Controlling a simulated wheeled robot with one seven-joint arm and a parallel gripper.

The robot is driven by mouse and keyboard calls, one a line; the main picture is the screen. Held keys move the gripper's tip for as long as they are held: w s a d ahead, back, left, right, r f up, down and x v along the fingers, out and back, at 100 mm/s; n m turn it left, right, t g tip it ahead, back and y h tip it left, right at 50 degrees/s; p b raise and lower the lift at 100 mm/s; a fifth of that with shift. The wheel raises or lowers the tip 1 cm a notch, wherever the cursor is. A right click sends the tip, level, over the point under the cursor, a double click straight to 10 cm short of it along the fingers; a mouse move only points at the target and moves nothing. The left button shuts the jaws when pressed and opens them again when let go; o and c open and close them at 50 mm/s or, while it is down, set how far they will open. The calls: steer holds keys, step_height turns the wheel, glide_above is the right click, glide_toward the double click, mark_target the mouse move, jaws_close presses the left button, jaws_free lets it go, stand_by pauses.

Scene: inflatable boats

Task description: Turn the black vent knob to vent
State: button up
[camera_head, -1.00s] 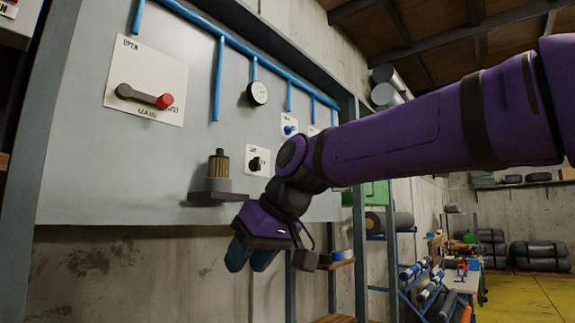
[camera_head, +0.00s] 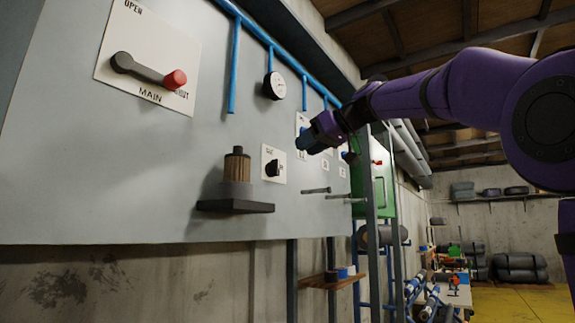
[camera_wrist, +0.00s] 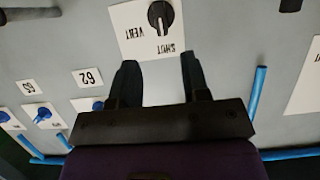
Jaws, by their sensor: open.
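The black vent knob (camera_head: 272,168) sits on a white plate (camera_head: 280,152) on the grey wall panel. In the wrist view the knob (camera_wrist: 160,17) is at the top, its grip bar upright in the picture and its pale mark towards the upside-down word SHUT. The word VENT is to its left. My gripper (camera_head: 305,143) is raised near the panel, up and right of the knob in the head view. In the wrist view my gripper (camera_wrist: 159,59) is open and empty, its two dark fingers pointing up the picture towards the plate, apart from the knob.
The red-ended MAIN lever (camera_head: 150,70) is at upper left. A gauge (camera_head: 274,86) and blue pipes are above. Small blue valves (camera_wrist: 43,115) and a blue pipe (camera_wrist: 258,92) flank my gripper.

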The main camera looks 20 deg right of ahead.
mark_target(279, 165)
steer(key=x, duration=0.9)
jaws_close()
